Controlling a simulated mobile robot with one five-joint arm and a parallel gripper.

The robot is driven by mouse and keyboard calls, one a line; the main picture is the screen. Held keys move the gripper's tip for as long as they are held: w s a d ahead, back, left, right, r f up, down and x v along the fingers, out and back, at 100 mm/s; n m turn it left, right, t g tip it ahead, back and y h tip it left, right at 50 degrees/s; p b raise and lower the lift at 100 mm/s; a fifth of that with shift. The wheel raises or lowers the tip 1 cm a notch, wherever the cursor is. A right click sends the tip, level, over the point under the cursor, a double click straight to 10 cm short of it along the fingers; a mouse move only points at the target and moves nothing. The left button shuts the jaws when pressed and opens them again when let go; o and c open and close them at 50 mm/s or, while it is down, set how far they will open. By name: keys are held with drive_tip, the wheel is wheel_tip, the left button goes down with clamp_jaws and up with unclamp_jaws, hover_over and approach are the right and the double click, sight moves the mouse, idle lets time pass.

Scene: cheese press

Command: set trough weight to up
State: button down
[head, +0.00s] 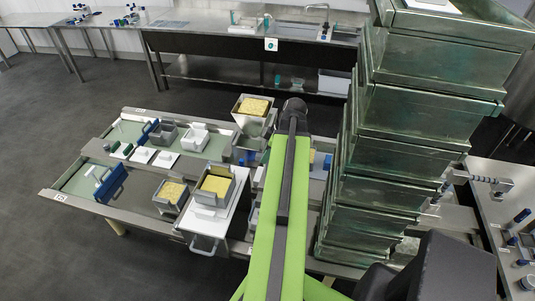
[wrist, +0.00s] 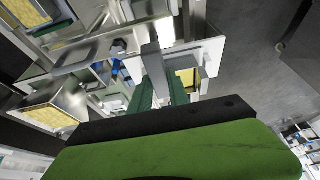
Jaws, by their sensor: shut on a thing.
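In the wrist view, the dark green fingers of my gripper (wrist: 161,92) are shut on a grey metal bar (wrist: 152,62). The bar stands out beyond the fingertips, near a white plate (wrist: 209,57). I cannot tell for certain whether this bar is part of the trough weight, or whether it is up or down. In the head view, my green arm reaches over the right part of the press tables, and the gripper is hidden behind the arm's end.
A tall stack of greenish metal troughs (head: 385,158) stands close to the right of my arm. Steel trough tables (head: 130,205) with cheese-filled moulds (head: 254,107) and blue-handled dividers (head: 111,183) lie to the left. Dark floor (head: 40,115) is clear at far left.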

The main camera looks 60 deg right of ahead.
wheel_tip(320, 180, up, 4)
drive_tip(key=shift+d+r+p, duration=0.1)
drive_tip(key=shift+d+p, duration=0.05)
drive_tip(key=shift+p, duration=0.85)
drive_tip(key=shift+f, duration=0.2)
drive_tip(key=c, duration=1.3)
unclamp_jaws()
drive_tip(key=shift+o, duration=0.3)
drive_tip(key=p+v, duration=1)
drive_tip(key=v, duration=0.2)
drive_tip(key=shift+p, duration=0.4)
